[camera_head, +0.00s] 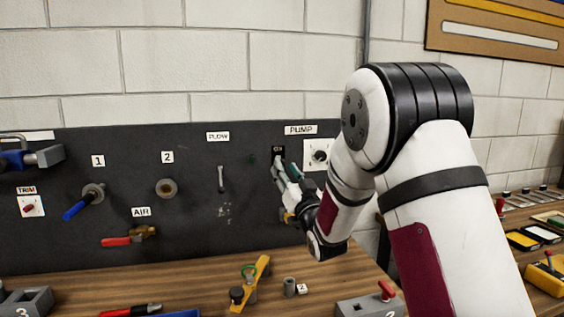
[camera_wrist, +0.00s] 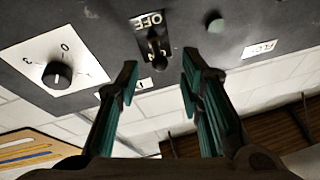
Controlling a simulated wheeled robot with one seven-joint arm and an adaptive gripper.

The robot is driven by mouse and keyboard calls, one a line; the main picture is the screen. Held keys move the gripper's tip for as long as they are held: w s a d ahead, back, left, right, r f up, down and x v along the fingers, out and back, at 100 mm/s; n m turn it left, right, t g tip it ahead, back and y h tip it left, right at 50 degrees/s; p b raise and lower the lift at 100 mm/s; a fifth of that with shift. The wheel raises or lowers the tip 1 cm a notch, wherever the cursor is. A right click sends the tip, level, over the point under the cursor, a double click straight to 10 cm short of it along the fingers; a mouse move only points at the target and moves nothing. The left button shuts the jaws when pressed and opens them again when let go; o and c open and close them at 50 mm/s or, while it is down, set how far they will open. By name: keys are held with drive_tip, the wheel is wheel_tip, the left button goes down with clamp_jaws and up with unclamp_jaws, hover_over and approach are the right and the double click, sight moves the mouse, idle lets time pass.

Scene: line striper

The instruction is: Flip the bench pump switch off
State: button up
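The pump switch is on the dark panel under the PUMP label (camera_head: 300,130). Its black plate (camera_head: 279,150) shows just above my gripper, which hides the lower part in the head view. In the wrist view, the switch (camera_wrist: 157,47) has a dark lever, and the word OFF (camera_wrist: 150,21) reads upside down at the plate's upper end. The lever appears to lie toward the end away from OFF. My gripper (camera_wrist: 160,70) is open and empty, with one fingertip on each side of the lever's line. Contact cannot be told. In the head view, my gripper (camera_head: 280,168) is at the panel.
A rotary knob on a white plate (camera_head: 319,154) sits close right of the switch. A round green lamp (camera_wrist: 215,25) is close by. The FLOW lever (camera_head: 221,178) and AIR valve (camera_head: 130,237) are farther left. The wooden bench (camera_head: 190,285) holds tools below.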

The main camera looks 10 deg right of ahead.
drive_tip(key=shift+x, duration=2)
drive_tip(key=shift+c, duration=0.3)
clamp_jaws()
